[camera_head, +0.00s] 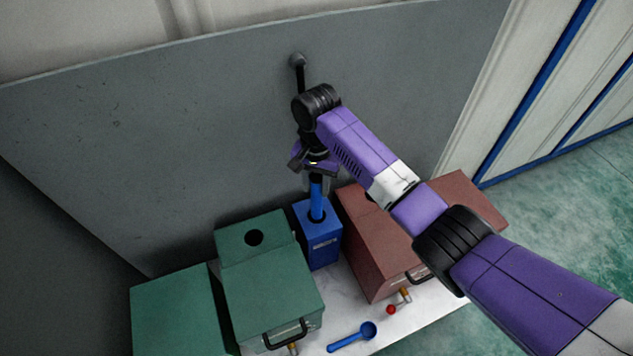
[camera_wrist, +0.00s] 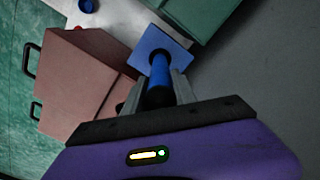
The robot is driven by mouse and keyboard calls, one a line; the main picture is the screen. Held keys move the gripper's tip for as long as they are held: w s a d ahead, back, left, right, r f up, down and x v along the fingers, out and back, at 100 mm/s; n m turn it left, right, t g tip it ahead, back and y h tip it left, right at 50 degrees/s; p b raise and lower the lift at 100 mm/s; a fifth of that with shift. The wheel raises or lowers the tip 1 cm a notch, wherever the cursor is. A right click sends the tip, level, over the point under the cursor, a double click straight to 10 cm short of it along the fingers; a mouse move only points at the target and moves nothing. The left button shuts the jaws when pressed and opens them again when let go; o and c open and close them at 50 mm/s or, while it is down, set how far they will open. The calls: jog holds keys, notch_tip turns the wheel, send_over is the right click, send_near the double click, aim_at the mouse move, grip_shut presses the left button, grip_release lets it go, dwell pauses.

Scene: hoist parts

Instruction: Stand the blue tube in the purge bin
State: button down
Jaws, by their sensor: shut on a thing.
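The blue tube (camera_head: 316,197) is upright in the head view, with its lower end at the hole in the top of a blue box-shaped bin (camera_head: 322,246). My gripper (camera_head: 315,178) is shut on the tube's upper part, above the bin. The wrist view shows the tube (camera_wrist: 159,80) between my gripper's fingers (camera_wrist: 158,92), running down to the opening in the bin's square top (camera_wrist: 150,44). How deep the tube sits inside is hidden. No label is readable that tells which container is the purge bin.
A green box (camera_head: 265,290) with a round hole stands left of the bin, and another green box (camera_head: 175,310) further left. A reddish-brown box (camera_head: 385,255) stands close on the right. A blue scoop (camera_head: 352,338) and a red-ended part (camera_head: 391,309) lie in front. A grey wall panel (camera_head: 180,130) rises behind.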

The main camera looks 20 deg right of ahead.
aim_at(316, 210)
jog(key=shift+f+b, duration=3.05)
jog(key=shift+f, duration=0.2)
jog(key=shift+f+b, duration=0.55)
jog(key=shift+f, duration=1.8)
jog(key=c, duration=0.9)
grip_release()
notch_tip(316, 210, up, 8)
jog(key=shift+f, duration=0.1)
